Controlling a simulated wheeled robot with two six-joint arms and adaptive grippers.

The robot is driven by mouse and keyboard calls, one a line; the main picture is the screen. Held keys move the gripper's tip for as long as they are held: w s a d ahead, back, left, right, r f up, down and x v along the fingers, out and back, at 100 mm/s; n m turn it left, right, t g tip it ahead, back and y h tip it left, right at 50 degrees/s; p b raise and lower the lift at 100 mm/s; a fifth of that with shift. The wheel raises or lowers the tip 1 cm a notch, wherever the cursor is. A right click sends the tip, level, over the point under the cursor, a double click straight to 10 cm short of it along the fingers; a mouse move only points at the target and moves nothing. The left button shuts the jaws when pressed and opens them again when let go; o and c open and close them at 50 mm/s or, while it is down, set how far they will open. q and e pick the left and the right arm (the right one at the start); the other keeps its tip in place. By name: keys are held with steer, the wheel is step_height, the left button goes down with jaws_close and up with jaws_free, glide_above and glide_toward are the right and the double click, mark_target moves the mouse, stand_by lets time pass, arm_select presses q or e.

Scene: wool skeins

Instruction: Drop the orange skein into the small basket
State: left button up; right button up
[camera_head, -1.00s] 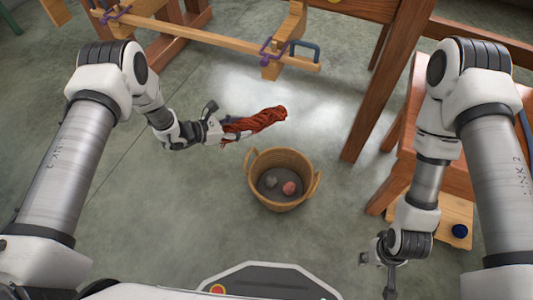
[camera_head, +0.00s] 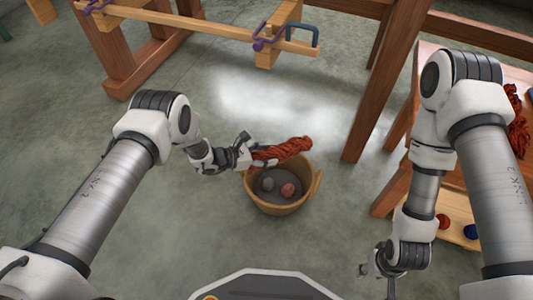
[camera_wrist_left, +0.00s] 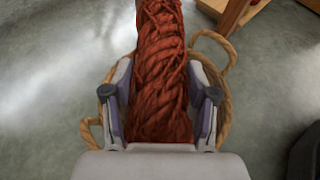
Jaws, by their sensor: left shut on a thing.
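My left gripper (camera_head: 248,157) is shut on the orange skein (camera_head: 286,149), a twisted rust-orange hank. It holds the skein lying sideways over the back rim of the small basket (camera_head: 284,209). In the left wrist view the skein (camera_wrist_left: 163,70) runs up between both fingers (camera_wrist_left: 160,105), and the basket's looped handles (camera_wrist_left: 222,45) show behind it. The basket is woven, tan, with two handles, and holds a grey ball (camera_head: 268,184) and a reddish ball (camera_head: 288,190). The skein hides part of its back rim. My right gripper (camera_head: 376,270) hangs low at the right, its fingers unclear.
A wooden bench (camera_head: 430,75) stands at the right with red yarn (camera_head: 517,125) on top. A wooden frame with clamps (camera_head: 205,28) spans the back. Floor left of the basket is clear.

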arm_select(q)
steer(key=shift+r, duration=0.1)
steer(key=o, duration=1.3)
steer(key=v, duration=1.2)
steer(key=shift+s, duration=0.1)
